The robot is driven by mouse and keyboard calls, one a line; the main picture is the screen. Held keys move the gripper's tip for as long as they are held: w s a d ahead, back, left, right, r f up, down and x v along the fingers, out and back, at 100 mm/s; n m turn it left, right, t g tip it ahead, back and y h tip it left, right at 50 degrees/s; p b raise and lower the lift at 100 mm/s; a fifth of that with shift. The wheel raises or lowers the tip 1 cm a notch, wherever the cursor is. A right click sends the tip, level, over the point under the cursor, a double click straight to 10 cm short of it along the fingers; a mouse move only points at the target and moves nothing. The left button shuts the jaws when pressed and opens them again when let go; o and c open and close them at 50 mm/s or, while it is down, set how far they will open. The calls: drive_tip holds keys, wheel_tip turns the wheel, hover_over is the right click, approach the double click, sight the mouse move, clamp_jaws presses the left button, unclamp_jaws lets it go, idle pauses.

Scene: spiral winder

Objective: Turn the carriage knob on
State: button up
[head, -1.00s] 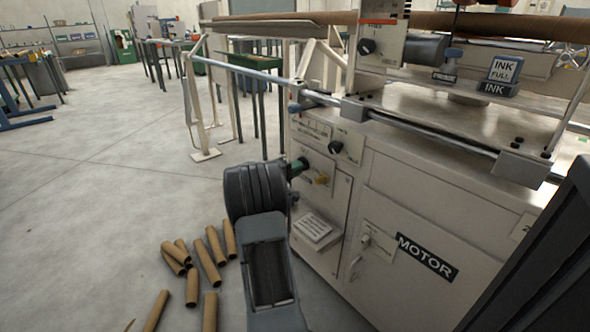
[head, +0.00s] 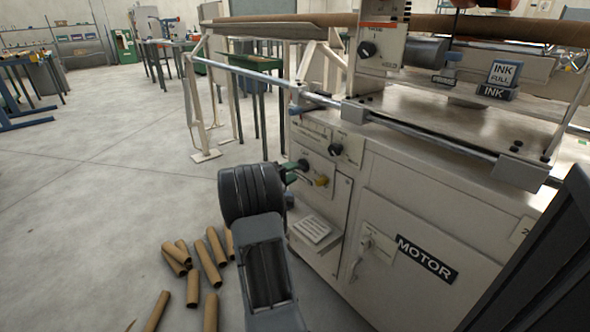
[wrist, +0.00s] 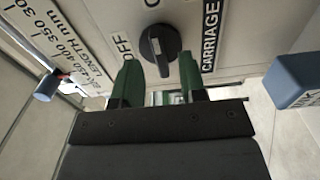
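The carriage knob (wrist: 160,45) is a round dark knob with a raised bar and a pale mark. OFF is printed on its left in the wrist view, and the CARRIAGE label (wrist: 211,38) on its right. My gripper (wrist: 158,72) is open, with a green finger on either side below the knob and nothing between them. The fingertips look just short of the knob, not touching it. In the head view, my gripper (head: 293,172) is at the machine's left front panel, by the dark knob (head: 303,165).
Another dark knob (head: 336,149) is higher up. A rail (head: 430,139) runs along the machine above. Cardboard tubes (head: 192,285) lie on the floor, which is clear farther left.

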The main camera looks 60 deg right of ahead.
drive_tip(key=p+v, duration=0.3)
drive_tip(key=v, duration=0.8)
drive_tip(key=shift+a, duration=0.25)
drive_tip(key=shift+w+r, duration=0.1)
drive_tip(key=shift+w, duration=0.05)
drive_tip(key=s+a+r+n+t+y+p, duration=0.1)
drive_tip(key=s+a+r+t+y+p, duration=0.2)
drive_tip(key=a+r+p, duration=0.9)
drive_tip(key=s+a+r+n+t+y+p, duration=0.1)
drive_tip(key=s+a+r+t+y+p, duration=0.2)
drive_tip(key=a+r+y+p, duration=0.5)
drive_tip(key=s+a+r+n+t+y+p, duration=0.1)
drive_tip(key=s+a+r+t+y+p, duration=0.2)
drive_tip(key=a+r+p, duration=1.3)
wheel_tip(320, 180, up, 4)
drive_tip(key=y+p, duration=0.2)
drive_tip(key=y, duration=0.1)
drive_tip(key=shift+s+a+n, duration=0.3)
drive_tip(key=shift+a+n, duration=0.05)
drive_tip(key=shift+n, duration=0.05)
drive_tip(key=shift+r, duration=0.2)
